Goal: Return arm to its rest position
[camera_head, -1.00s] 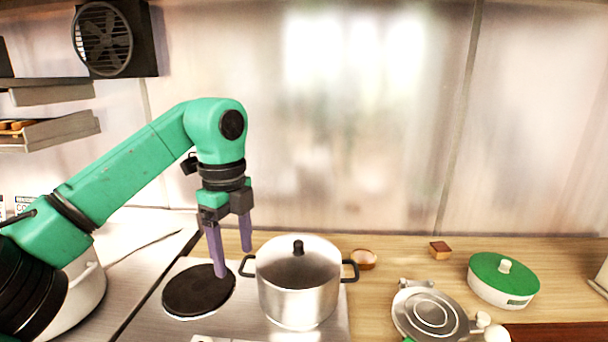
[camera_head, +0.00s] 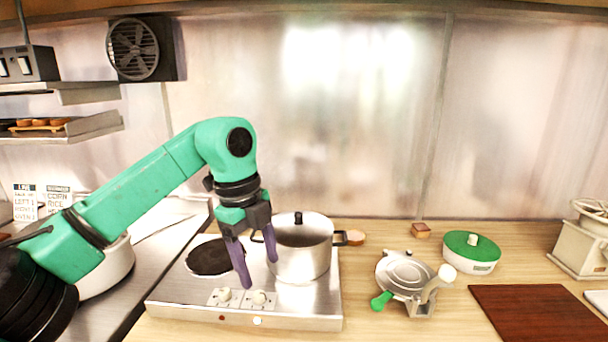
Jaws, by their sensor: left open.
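My left arm comes in from the left, and its gripper (camera_head: 259,272) points down in front of the stove's left part. Its two purple fingers are apart with nothing between them. The steel pot (camera_head: 304,262) with a lid and black knob stands on the right of the stove (camera_head: 180,303). The right finger overlaps the pot's left side in the picture; I cannot tell whether they touch. My right gripper is not in view.
A bare black burner (camera_head: 209,256) is left of the pot. The stove's knobs (camera_head: 259,297) lie below the fingers. A metal press (camera_head: 405,277) with a green handle, a green-lidded dish (camera_head: 471,253) and a brown board (camera_head: 540,313) are to the right. A white pot (camera_head: 112,272) stands behind my arm.

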